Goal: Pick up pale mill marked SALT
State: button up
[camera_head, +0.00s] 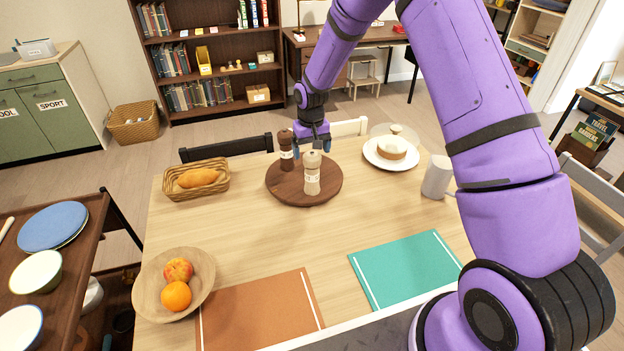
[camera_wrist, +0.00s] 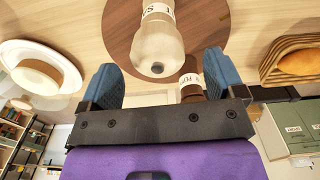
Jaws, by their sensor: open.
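The pale mill (camera_head: 312,175) stands upright on a round dark wooden board (camera_head: 285,193) on the table. In the wrist view the pale mill (camera_wrist: 158,45) appears between my gripper's two blue fingers, with part of its label showing. My gripper (camera_head: 312,149) is open and empty, pointing down behind the pale mill in the head view. I cannot tell whether the fingertips are level with the mill. A dark brown mill (camera_head: 286,155) with a white label stands on the same board, behind and left of the pale one. In the wrist view the dark mill (camera_wrist: 190,80) is close to the right finger.
A bread basket (camera_head: 196,182) is left of the board. A plate with a cake (camera_head: 391,154) and a white mug (camera_head: 437,177) are to the right. A fruit bowl (camera_head: 147,284), a brown placemat (camera_head: 258,315) and a teal placemat (camera_head: 405,268) lie nearer me. Table between them is clear.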

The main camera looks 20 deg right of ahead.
aim_at(312, 178)
notch_tip(312, 178, down, 5)
jog(key=shift+w+d+r, duration=0.1)
jog(key=c, duration=1.4)
jog(key=shift+o, duration=0.2)
